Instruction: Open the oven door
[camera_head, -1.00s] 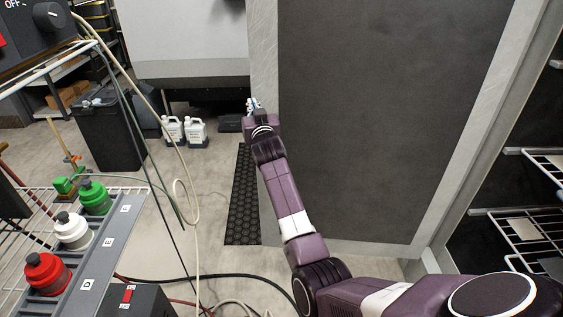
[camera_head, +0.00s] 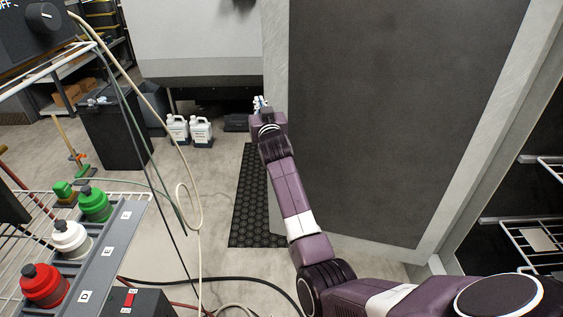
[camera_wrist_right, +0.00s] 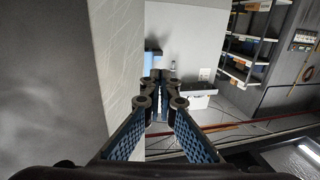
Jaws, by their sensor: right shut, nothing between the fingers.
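The oven door (camera_head: 400,120) is a large dark panel with a light grey metal frame. It stands open, swung away from the oven at the right, whose wire racks show. My right gripper (camera_head: 261,103) is at the door's free left edge in the head view. In the right wrist view its shut, empty fingers (camera_wrist_right: 160,91) reach forward, and the door's pale frame (camera_wrist_right: 117,60) is close along their left side. I cannot tell if they touch it. The door's handle is not visible. My left gripper is out of view.
Hoses hang and run over the floor. A black mat (camera_head: 252,205) lies left of the door; white jugs (camera_head: 200,131) and a black bin (camera_head: 115,135) stand further back. Wire racks (camera_head: 545,235) fill the oven.

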